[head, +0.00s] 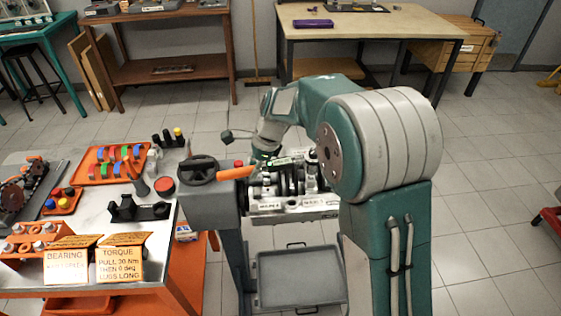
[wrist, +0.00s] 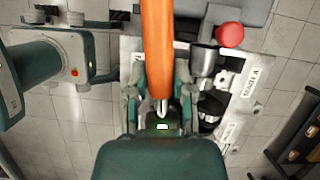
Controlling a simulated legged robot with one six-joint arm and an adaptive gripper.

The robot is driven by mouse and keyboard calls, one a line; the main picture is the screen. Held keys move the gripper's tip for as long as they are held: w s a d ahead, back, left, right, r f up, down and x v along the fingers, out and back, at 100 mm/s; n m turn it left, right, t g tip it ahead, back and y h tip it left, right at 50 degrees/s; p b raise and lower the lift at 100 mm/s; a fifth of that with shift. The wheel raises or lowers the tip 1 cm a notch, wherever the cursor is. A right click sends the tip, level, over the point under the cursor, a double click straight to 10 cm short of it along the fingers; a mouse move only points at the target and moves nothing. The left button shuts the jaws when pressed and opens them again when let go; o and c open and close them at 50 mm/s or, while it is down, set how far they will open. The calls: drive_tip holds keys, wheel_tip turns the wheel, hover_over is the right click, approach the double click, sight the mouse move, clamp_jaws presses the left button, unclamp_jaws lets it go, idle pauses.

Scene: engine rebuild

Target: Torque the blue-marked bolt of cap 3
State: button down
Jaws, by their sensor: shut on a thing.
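My gripper (wrist: 160,95) is shut on an orange-handled tool (wrist: 157,45), probably the torque wrench, over the engine block. The orange handle also shows in the head view (head: 236,173), pointing left from my gripper. The engine block (head: 292,206) is on a grey stand, with dark and bright metal parts along its top and white "MAIN" labels on its side. In the wrist view one block label (wrist: 249,88) shows right of the fingers. The tool's working end is mostly hidden by my gripper. I cannot make out cap 3 or a blue-marked bolt.
At left, a bench holds an orange tray (head: 84,178) of coloured parts, a black holder (head: 138,209) and a torque sign (head: 121,262). A red knob (wrist: 230,34) stands near the tool. A grey tray (head: 300,278) lies below the block.

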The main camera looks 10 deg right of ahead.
drive_tip(key=shift+r, duration=0.15)
drive_tip(key=shift+r, duration=1.4)
drive_tip(key=shift+s, duration=0.1)
